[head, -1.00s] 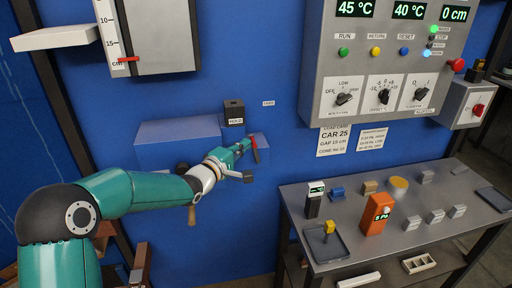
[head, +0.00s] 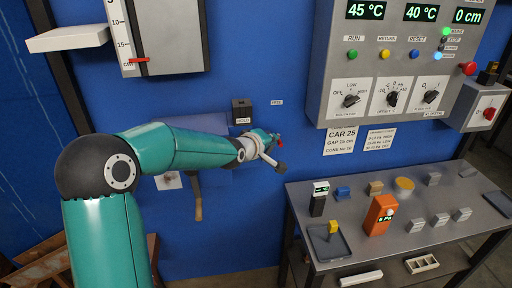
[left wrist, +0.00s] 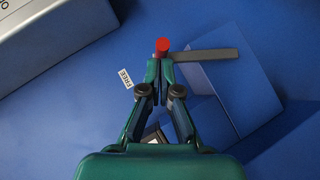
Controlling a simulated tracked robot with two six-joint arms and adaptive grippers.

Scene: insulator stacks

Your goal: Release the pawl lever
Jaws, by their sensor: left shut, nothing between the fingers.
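The pawl lever shows in the left wrist view as a grey bar (left wrist: 208,54) with a red knob (left wrist: 162,45) at its left end. Its red part also shows small in the head view (head: 280,143), mostly hidden by my wrist. My left gripper (left wrist: 160,68) is shut and empty, its fingertips right at the knob; I cannot tell if they touch. In the head view the left gripper (head: 274,138) is in front of the blue wall, below the FREE label (head: 277,102) and right of the HOLD label (head: 242,120). My right gripper is not in view.
A blue box (head: 215,180) on the wall lies behind my forearm, with a wooden handle (head: 198,208) hanging below. A control panel (head: 400,75) is upper right. A grey table (head: 350,240) with blocks and an orange meter (head: 379,214) stands lower right.

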